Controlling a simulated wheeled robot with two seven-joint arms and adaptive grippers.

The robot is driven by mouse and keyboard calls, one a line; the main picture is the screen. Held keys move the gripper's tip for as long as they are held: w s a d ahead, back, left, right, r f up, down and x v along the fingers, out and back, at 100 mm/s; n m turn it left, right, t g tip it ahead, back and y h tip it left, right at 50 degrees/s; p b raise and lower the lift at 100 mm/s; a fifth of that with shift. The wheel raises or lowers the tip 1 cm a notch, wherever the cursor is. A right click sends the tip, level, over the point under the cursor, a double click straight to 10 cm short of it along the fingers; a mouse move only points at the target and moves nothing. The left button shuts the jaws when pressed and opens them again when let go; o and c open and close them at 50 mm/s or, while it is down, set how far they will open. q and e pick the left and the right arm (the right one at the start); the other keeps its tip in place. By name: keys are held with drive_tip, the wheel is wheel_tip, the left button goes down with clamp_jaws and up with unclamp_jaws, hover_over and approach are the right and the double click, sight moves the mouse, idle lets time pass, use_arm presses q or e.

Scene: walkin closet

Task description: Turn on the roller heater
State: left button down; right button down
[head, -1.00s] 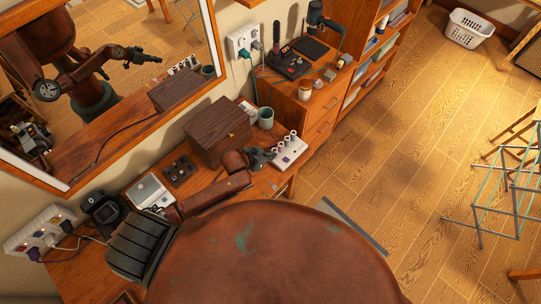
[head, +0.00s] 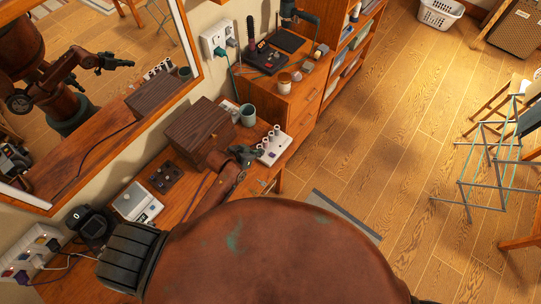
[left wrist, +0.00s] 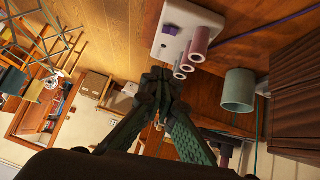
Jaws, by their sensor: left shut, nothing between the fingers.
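The roller heater (head: 275,143), a white block with several upright pale rollers, stands near the front edge of the wooden dresser top. It shows at the top of the left wrist view (left wrist: 162,42), with pinkish and grey rollers and a small purple part on its face. My left gripper (head: 250,155) is shut and empty, just left of the heater in the head view. In the left wrist view its green-and-black fingertips (left wrist: 160,74) are together just below the heater. I cannot tell whether they touch it. My right gripper is not in view.
A dark wooden box (head: 198,134) and a green cup (head: 248,116) stand behind my left gripper. A white device (head: 136,203) and a dark knobbed panel (head: 166,177) lie to the left. A wall mirror (head: 100,90) rises behind. The floor at right is mostly clear near the dresser.

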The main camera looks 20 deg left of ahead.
use_arm(q)
drive_tip(key=shift+s, duration=0.15)
drive_tip(key=shift+f, duration=0.1)
hover_over(274, 155)
drive_tip(key=s+a, duration=0.1)
drive_tip(key=s, duration=0.1)
drive_tip(key=f, duration=0.6)
drive_tip(key=shift+a+f, duration=0.2)
drive_tip(key=shift+f, duration=0.1)
wheel_tip(274, 155, down, 2)
drive_tip(key=shift+w+d+f+p, duration=0.1)
drive_tip(key=shift+d+f+p, duration=0.05)
drive_tip(key=shift+f+p, duration=0.15)
drive_tip(key=shift+d+f, duration=0.1)
drive_tip(key=shift+f, duration=0.8)
drive_tip(key=shift+d+f, duration=0.1)
drive_tip(key=shift+f, duration=0.15)
